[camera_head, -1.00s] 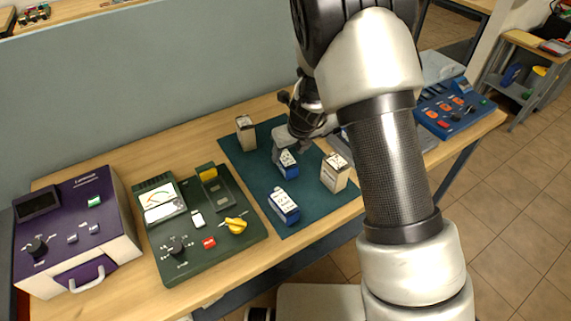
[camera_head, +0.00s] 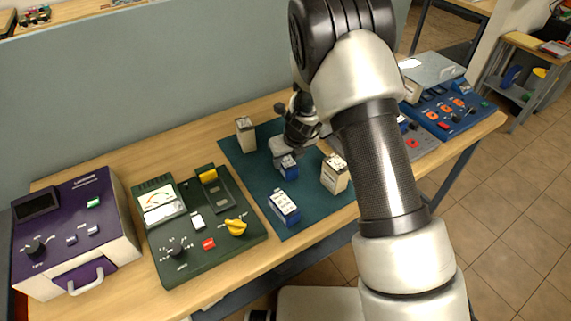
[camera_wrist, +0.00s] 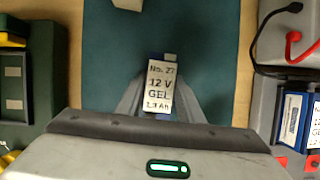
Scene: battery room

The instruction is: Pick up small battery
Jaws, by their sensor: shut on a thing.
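The small battery (camera_head: 288,167) is blue with a white printed top. In the wrist view the small battery (camera_wrist: 159,88) sits between the two fingers, its label reading "No. 27 12 V GEL". My gripper (camera_head: 284,153) is shut on it, over the dark green mat (camera_head: 262,190). In the wrist view my gripper (camera_wrist: 160,100) has a finger on each side of the battery. I cannot tell whether the battery's underside touches the mat.
Cream batteries stand at the right (camera_head: 335,174) and back left (camera_head: 245,134). A green tester (camera_head: 200,222) and a purple device (camera_head: 75,232) stand left. A blue panel (camera_head: 449,108) is at the right.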

